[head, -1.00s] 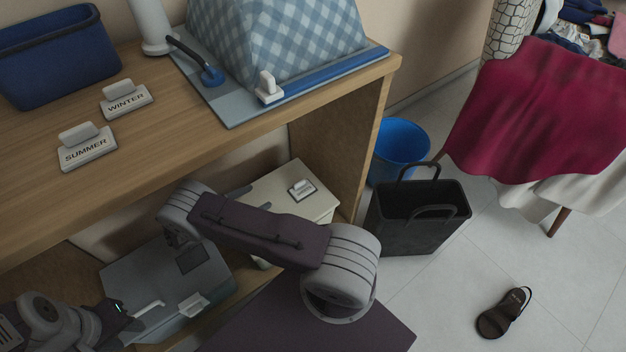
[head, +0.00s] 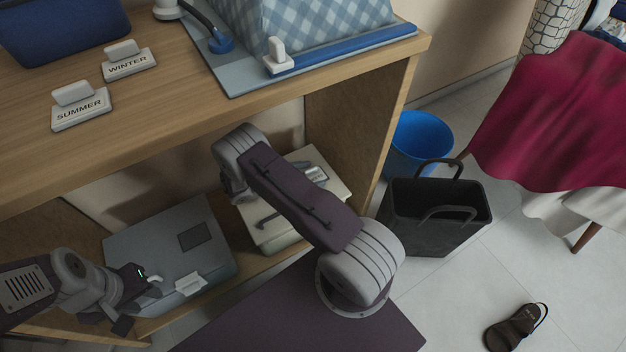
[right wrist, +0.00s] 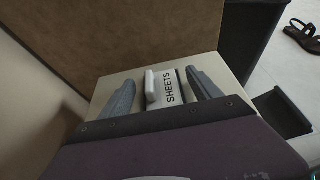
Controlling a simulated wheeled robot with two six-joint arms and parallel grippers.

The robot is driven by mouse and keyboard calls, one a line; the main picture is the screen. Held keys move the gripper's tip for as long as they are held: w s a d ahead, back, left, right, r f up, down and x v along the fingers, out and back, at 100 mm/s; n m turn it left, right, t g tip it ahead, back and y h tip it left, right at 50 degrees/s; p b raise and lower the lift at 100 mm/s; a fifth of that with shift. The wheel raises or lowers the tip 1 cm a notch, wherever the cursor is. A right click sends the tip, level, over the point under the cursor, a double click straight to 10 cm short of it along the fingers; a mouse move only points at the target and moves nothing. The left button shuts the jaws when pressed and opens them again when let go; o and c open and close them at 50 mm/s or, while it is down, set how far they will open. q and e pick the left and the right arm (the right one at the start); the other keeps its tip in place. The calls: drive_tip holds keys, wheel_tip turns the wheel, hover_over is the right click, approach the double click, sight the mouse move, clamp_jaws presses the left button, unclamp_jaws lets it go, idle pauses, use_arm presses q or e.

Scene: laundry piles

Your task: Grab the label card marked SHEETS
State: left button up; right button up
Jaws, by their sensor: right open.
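The SHEETS card, a white label with a raised grip, lies on a cream box top. In the right wrist view the card (right wrist: 170,88) stands between the two grey fingers of my right gripper (right wrist: 160,78), which is open; I see no finger touching it. In the head view only part of the card (head: 318,173) shows past my purple arm link, and the right gripper is mostly hidden behind that link. My left gripper (head: 135,295) is at the lower left, by the grey box; its jaws are unclear.
The cream box (head: 330,165) and grey box (head: 150,235) sit on the shelf under the wooden top (head: 200,110). WINTER (head: 128,65) and SUMMER (head: 80,112) cards lie on that top. A black bag (head: 435,230) and blue bucket (head: 420,140) stand right of the shelf.

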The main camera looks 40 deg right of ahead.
drive_tip(key=shift+x, duration=0.8)
use_arm(q)
drive_tip(key=shift+f, duration=0.35)
use_arm(e)
drive_tip(key=c, duration=1.4)
use_arm(q)
drive_tip(key=shift+r, duration=0.1)
use_arm(e)
drive_tip(key=shift+a+r, duration=0.1)
